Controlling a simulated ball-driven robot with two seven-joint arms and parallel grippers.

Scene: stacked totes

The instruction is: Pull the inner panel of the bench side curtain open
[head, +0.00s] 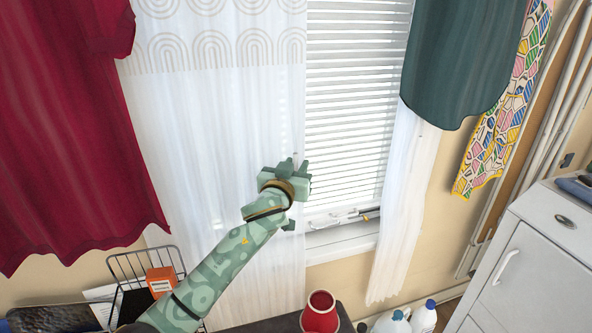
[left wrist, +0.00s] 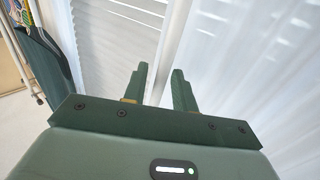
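A white sheer curtain panel (head: 215,120) with a band of beige arches hangs over the left part of the window. Its right edge runs straight down beside the bare blind. My left gripper (head: 297,168) is at this edge, at about mid-height. In the left wrist view its two fingers (left wrist: 160,78) stand apart, and the curtain edge (left wrist: 172,45) shows between or just beyond them. I cannot tell whether the fingers touch the cloth. A second white panel (head: 400,215) hangs right of the blind. My right gripper is not in view.
The window blind (head: 350,100) is bare between the panels. A red garment (head: 70,120) hangs at left, a dark green one (head: 460,60) at right. Below are a wire rack (head: 140,265), an orange box (head: 160,280), a red vase (head: 318,312) and bottles (head: 395,322). A white cabinet (head: 540,280) stands right.

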